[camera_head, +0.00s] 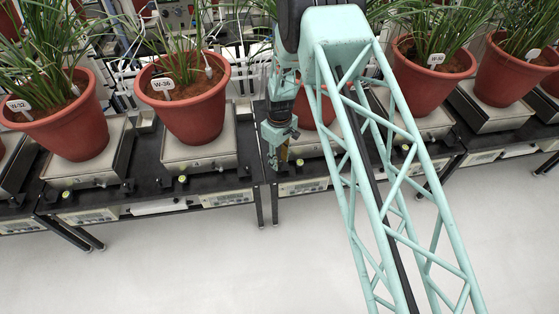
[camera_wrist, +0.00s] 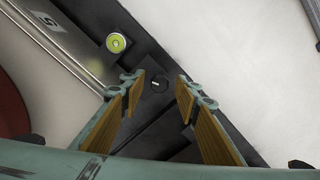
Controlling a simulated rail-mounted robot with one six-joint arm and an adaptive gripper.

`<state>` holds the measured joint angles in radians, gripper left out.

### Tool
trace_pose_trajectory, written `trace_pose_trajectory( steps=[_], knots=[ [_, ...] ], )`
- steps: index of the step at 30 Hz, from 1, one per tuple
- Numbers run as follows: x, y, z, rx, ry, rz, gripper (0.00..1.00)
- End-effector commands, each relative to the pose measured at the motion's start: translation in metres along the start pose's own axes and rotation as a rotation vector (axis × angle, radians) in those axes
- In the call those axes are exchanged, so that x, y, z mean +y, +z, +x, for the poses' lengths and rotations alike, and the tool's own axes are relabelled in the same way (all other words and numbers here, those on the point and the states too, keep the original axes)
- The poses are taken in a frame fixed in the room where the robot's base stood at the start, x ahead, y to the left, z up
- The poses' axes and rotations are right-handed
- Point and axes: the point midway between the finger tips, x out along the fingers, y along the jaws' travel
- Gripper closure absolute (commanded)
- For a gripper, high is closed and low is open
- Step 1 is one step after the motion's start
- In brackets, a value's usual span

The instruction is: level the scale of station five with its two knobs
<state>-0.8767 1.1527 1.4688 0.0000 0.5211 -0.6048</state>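In the wrist view, the station five scale (camera_wrist: 75,50) shows its metal edge with a "5" label at upper left. Its round green bubble level (camera_wrist: 116,42) sits beside that edge; I cannot tell whether the bubble is centred. A small black knob (camera_wrist: 158,84) with a pale mark lies between my fingertips. My gripper (camera_wrist: 161,90) is open, with brown-padded fingers on either side of the knob and apart from it. In the head view my gripper (camera_head: 276,158) points down at the left front of this scale (camera_head: 305,145). I cannot make out the second knob with certainty.
A red pot (camera_head: 312,110) stands on this scale, partly behind my arm. More potted plants stand at right. The pale floor in front is clear.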

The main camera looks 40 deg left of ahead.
Motion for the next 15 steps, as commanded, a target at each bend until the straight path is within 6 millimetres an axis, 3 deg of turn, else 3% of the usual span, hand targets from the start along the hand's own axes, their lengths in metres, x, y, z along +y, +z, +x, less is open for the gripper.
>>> trace_pose_trajectory(
  steps=[15],
  knots=[
    [0.0005, -0.0005, -0.0004, 0.001, 0.001, 0.042, 0.70]
  ],
)
